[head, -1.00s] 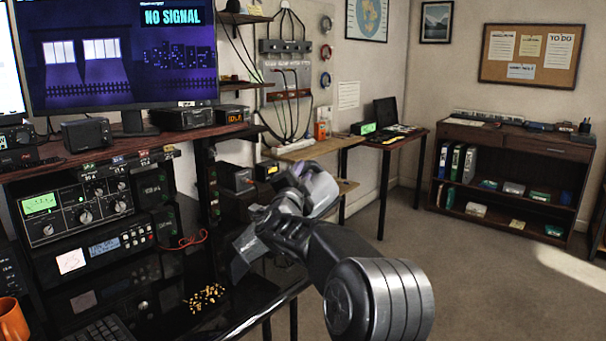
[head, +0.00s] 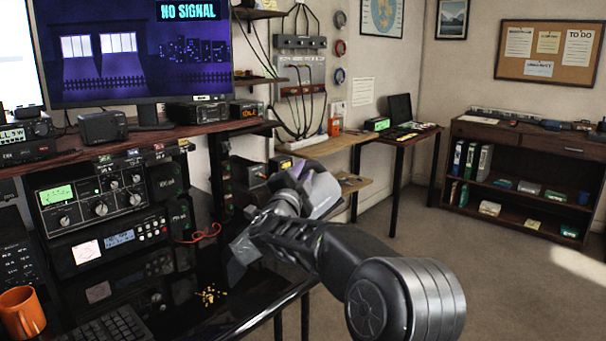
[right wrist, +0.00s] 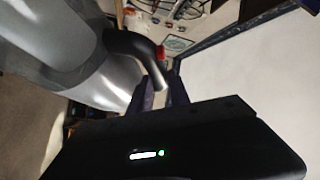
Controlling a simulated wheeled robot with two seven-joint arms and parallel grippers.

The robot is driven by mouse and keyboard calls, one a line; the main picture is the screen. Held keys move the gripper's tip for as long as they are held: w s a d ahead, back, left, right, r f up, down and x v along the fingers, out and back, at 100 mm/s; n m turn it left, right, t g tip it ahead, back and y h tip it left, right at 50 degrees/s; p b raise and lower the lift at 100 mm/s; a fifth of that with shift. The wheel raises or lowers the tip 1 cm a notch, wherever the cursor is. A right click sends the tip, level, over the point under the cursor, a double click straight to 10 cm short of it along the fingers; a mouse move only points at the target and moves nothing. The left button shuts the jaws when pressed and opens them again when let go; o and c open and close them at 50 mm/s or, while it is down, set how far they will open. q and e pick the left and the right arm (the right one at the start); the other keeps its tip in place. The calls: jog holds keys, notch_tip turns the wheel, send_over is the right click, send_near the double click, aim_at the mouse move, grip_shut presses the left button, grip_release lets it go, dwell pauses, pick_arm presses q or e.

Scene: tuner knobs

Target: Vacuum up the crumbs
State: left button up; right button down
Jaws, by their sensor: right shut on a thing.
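The crumbs (head: 211,295) lie in a small yellowish scatter on the dark glossy desk (head: 262,300), in front of the radio rack. My right gripper (head: 284,212) is shut on the handheld vacuum (head: 318,188). Its dark nozzle (head: 241,256) slopes down to the desk just right of and behind the crumbs. Whether the nozzle touches the desk is unclear. In the right wrist view the vacuum's grey body (right wrist: 45,50) fills the left, and its dark curved handle runs to my gripper fingers (right wrist: 160,92). My left gripper is not in view.
A keyboard (head: 108,328) and an orange mug (head: 21,312) stand left of the crumbs. The radio rack (head: 105,205) rises behind them, with a red cable (head: 203,233) hanging near the nozzle. Open floor lies to the right.

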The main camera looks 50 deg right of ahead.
jog(key=shift+r, duration=0.25)
jog(key=shift+a, duration=2.7)
notch_tip(320, 180, up, 8)
jog(key=p, duration=0.6)
